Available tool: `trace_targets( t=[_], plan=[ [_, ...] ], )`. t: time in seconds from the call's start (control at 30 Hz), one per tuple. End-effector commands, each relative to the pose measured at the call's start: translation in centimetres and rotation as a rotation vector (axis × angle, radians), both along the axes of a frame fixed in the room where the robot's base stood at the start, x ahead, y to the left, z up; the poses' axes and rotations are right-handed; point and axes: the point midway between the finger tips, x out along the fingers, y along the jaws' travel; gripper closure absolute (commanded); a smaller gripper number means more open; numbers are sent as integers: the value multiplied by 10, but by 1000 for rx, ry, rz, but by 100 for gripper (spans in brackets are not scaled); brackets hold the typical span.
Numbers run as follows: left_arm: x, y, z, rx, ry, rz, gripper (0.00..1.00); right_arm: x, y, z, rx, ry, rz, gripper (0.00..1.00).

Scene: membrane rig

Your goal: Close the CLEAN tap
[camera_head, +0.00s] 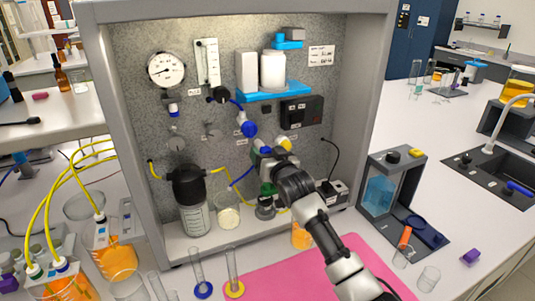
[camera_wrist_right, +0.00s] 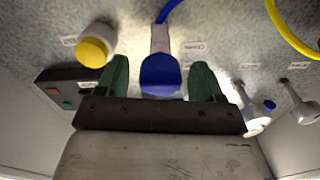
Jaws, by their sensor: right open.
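A tap with a blue handle (camera_wrist_right: 160,75) on the panel is centred between the two green fingers of my right gripper (camera_wrist_right: 160,84) in the right wrist view. The fingers are open, one on each side of the handle; I cannot tell whether they touch it. A small label (camera_wrist_right: 195,47) sits beside this tap, upside down and hard to read. My left gripper is not in view.
A yellow knob (camera_head: 285,144) is close on the right of my gripper. A blue-and-white valve (camera_head: 249,129) is just above left. A black switch box (camera_head: 302,112) is above right. A dark filter housing (camera_head: 187,182) and a beaker (camera_head: 228,217) stand to the left.

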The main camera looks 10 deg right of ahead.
Motion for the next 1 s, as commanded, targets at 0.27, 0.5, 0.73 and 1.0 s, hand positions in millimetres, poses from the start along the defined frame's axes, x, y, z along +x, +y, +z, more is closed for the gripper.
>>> trace_targets(
  t=[0.27,0.5,0.73,1.0],
  plan=[
    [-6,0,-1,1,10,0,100,0,0,0,0,0,0,55],
    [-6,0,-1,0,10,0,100,0,0,0,1,1,0,82],
    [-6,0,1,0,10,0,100,0,0,0,35,8,0,82],
    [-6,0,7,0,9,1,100,0,0,0,193,40,0,82]
  ],
)
